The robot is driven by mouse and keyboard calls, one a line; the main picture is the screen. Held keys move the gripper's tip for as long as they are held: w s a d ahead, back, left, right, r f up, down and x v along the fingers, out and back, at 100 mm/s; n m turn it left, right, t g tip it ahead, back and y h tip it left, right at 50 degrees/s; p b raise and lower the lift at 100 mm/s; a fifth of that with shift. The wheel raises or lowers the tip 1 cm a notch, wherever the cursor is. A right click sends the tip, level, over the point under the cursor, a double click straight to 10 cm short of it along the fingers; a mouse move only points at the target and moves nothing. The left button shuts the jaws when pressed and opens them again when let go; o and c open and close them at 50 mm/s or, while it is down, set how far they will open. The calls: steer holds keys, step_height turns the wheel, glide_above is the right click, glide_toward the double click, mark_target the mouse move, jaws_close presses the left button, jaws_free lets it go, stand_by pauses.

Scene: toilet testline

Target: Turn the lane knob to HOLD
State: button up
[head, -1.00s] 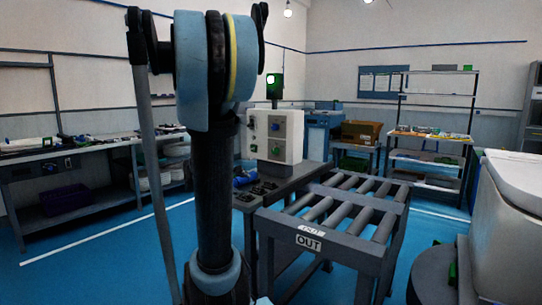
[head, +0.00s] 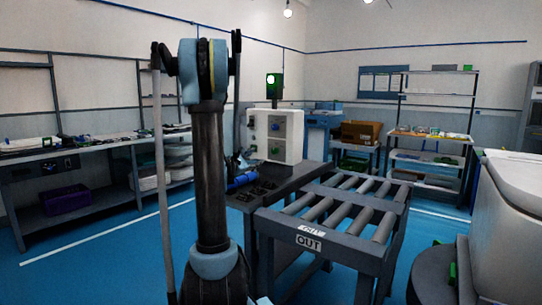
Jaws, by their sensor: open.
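The white control box (head: 293,137) stands at the back end of the dark bench, left of the roller conveyor. Its front carries a small blue control (head: 274,127) and a green one (head: 275,151); more small controls sit further left on it. Which of these is the lane knob, where it points and any HOLD label are too small to tell. My raised arm stands in the left foreground, left of the box. My gripper cannot be made out; a pale shape beside the arm is too small to identify.
A signal lamp (head: 271,84) glows green above the box. A blue object (head: 243,181) and dark parts lie on the bench (head: 290,183). The roller conveyor (head: 338,242), marked OUT, stands to its right. A white tank (head: 510,220) is at the far right. Blue floor is open at left.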

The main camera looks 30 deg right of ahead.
mark_target(273, 152)
steer(key=x, duration=1.5)
steer(key=shift+w+d, duration=0.25)
steer(key=shift+d, duration=0.1)
steer(key=c, duration=1.1)
